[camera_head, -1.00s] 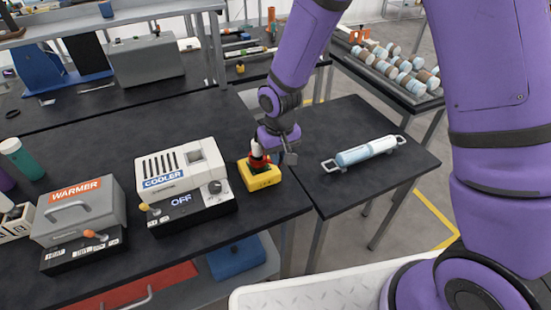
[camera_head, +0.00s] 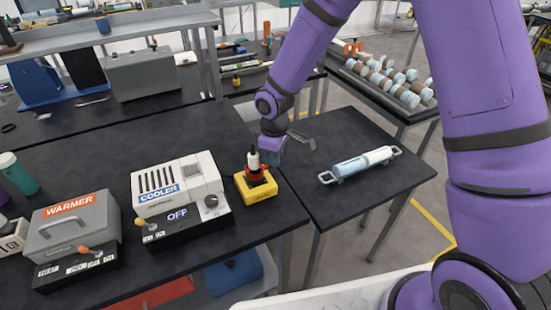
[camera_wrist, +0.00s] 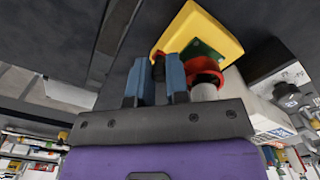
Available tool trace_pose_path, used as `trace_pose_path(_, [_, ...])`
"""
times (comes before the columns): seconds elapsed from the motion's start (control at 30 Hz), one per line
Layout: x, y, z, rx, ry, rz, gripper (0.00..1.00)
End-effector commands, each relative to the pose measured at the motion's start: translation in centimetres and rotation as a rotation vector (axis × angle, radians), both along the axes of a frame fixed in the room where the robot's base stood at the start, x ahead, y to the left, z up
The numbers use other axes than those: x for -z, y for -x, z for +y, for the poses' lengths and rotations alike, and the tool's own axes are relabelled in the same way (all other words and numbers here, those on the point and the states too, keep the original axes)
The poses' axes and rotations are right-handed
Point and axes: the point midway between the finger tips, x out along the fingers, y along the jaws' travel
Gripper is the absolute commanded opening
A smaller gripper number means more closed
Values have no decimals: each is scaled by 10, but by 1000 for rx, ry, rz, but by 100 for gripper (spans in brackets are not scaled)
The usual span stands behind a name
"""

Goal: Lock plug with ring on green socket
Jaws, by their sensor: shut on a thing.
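The yellow box (camera_head: 258,188) stands near the right edge of the dark bench. Its green socket face (camera_wrist: 207,52) shows partly in the wrist view. The plug (camera_head: 253,160), white with a black top, stands upright over the box. A red ring (camera_head: 257,174) surrounds the plug's base; it also shows in the wrist view (camera_wrist: 205,68). My gripper (camera_wrist: 157,72) has blue fingers closed on a small dark and red part beside the ring, apparently its tab. In the head view my gripper (camera_head: 271,154) is just right of and behind the plug. The plug's seating is hidden by the ring.
The white cooler (camera_head: 180,190) stands left of the box, with the grey warmer (camera_head: 72,225) farther left. On the right table lies a blue and white cylinder with end handles (camera_head: 360,164). Bare bench lies behind the box.

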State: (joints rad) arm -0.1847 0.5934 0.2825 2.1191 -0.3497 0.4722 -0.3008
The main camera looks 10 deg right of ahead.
Motion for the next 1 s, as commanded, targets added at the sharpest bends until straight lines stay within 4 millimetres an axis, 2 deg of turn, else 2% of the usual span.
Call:
trace_pose_path(0.63, [0, -4, 1, -45, 0, -1, 0])
trace_pose_path(0.67, [0, -4, 1, -45, 0, -1, 22])
trace_pose_path(0.73, [0, -3, 1, -45, 0, -1, 39])
trace_pose_path(0.77, [0, -3, 1, -45, 0, -1, 41])
trace_pose_path(1.0, [0, -3, 1, -45, 0, 0, 41])
